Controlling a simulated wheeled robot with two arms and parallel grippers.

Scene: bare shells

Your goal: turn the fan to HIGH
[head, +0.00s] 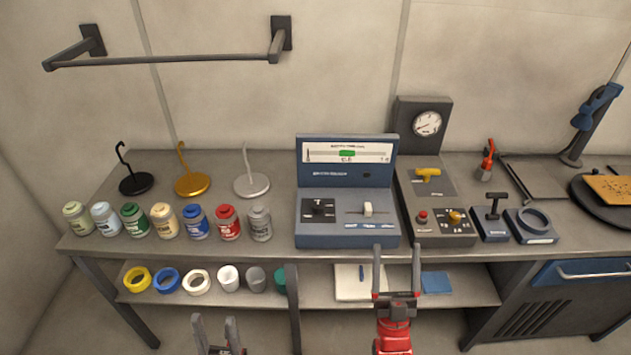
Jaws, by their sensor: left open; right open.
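A blue console (348,239) stands on the bench with a black knob (318,208) on its left and a white slider handle (367,209) on its right. Beside it a grey panel (436,240) carries a red button (422,215), a small yellow knob (454,217) and a yellow lever (427,174). Their labels are too small to read, so I cannot tell which control is the fan's. My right gripper (397,251) is open and empty, in front of the bench edge, below the console and panel. My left gripper (215,322) is open and empty at the bottom edge, away from the controls.
Several paint jars (163,221) line the left of the bench, with hooked stands (192,184) behind. A round gauge (427,124) stands behind the panel. A black T-handle box (491,226) and ring box (532,227) sit right. The lower shelf (315,293) holds tape rolls.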

